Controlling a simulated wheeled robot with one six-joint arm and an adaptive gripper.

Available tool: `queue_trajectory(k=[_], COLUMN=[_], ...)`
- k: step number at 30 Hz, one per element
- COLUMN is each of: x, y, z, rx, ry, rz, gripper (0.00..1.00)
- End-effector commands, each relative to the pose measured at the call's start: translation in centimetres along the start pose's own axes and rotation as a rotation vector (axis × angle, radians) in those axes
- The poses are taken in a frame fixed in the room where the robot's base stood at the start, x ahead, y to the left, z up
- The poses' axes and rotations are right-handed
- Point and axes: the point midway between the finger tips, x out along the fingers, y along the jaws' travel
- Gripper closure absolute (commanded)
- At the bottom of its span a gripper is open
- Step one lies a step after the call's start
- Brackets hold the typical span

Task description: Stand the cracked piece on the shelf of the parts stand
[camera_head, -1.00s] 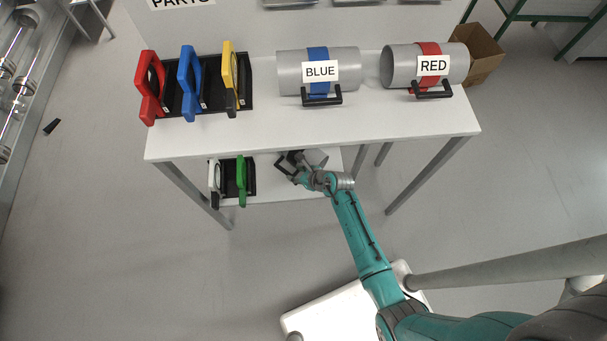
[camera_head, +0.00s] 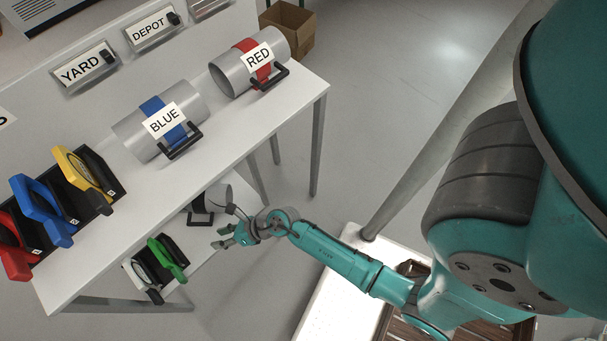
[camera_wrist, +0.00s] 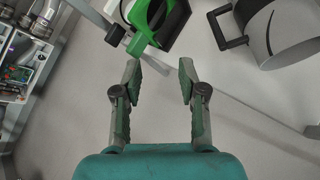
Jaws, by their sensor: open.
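A short grey tube piece with a black handle (camera_head: 217,196) is on the lower shelf (camera_head: 200,238) of the white parts stand, beside a black rack. It also shows at the top right of the wrist view (camera_wrist: 285,38), with a thin dark line across its surface that could be a crack. My gripper (camera_head: 223,238) is open and empty, in front of the lower shelf and apart from the piece. In the wrist view its two fingers (camera_wrist: 158,70) have nothing between them.
A green ring part (camera_head: 165,252) and a white ring part (camera_head: 148,272) stand in the rack, close to my fingers. The upper top carries the BLUE tube (camera_head: 150,122), the RED tube (camera_head: 243,62) and red, blue and yellow ring parts.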

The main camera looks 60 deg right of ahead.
Motion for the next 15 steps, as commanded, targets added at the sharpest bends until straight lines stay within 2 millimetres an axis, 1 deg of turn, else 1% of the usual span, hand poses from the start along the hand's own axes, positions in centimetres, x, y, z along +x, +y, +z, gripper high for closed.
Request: queue_trajectory(k=[1, 3, 5, 6, 8, 10, 14, 15], x=[-1.7, -4.0, -6.1, -7.5, -9.8, -12.6, -17.8, -19.4], y=[1.9, 4.2, 5.9, 6.9, 8.2, 9.4, 10.9, 11.2], z=[-0.6, -0.4, -0.2, 0.0, 0.4, 0.9, 1.7, 2.0], rx=[0.106, 0.267, 0.410, 0.505, 0.652, 0.826, 1.156, 1.261], ry=[-0.044, -0.114, -0.169, -0.204, -0.254, -0.308, -0.396, -0.421], rz=[0.034, 0.082, 0.122, 0.148, 0.185, 0.227, 0.297, 0.318], gripper=[0.59, 0.59, 0.59, 0.59, 0.59, 0.59, 0.59, 0.59])
